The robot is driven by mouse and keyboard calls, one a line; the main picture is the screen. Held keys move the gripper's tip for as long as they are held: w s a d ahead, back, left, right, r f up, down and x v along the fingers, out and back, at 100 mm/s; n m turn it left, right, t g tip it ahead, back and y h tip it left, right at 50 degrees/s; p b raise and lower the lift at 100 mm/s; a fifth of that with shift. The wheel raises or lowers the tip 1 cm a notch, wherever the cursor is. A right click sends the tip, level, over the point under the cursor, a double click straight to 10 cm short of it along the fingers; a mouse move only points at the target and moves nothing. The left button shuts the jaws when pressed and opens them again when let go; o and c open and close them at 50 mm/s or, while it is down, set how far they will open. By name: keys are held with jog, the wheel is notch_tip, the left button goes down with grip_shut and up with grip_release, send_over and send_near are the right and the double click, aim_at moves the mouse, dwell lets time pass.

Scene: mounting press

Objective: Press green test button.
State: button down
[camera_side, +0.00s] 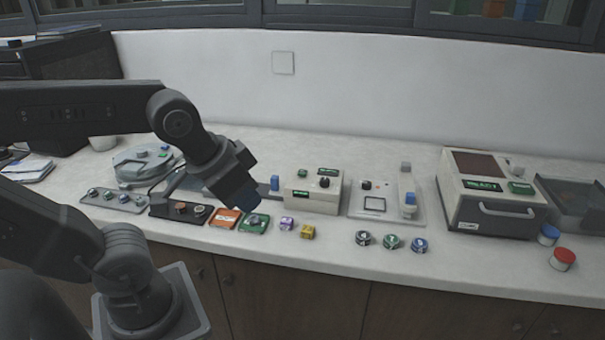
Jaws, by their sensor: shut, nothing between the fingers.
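My gripper (246,200) is shut and empty, angled down over the front half of the counter, left of a white control box (315,192). The box has a small green button (302,173) and a dark knob on its top. A larger green button or label (521,188) sits on the white machine (490,190) at the right. Any lettering on these is too small to read, so I cannot tell which is the test button. My gripper appears apart from all of them.
A blue-topped post (275,183) stands at the control box's left side. An orange tile (226,218), a green tile (254,223) and small purple and yellow blocks lie along the front. Several round pucks (391,242) lie farther right.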

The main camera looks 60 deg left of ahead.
dwell(0.6)
jog(key=w+a+r+n+h, duration=0.1)
jog(key=w+r+n+h, duration=0.1)
jog(key=w+n, duration=0.5)
jog(key=n+t, duration=0.3)
jog(key=n, duration=1.5)
send_over(302, 172)
notch_tip(302, 172, down, 7)
jog(key=shift+d+y, duration=0.1)
jog(key=shift+y, duration=0.2)
jog(key=shift+f, duration=0.1)
jog(key=shift+f, duration=4.3)
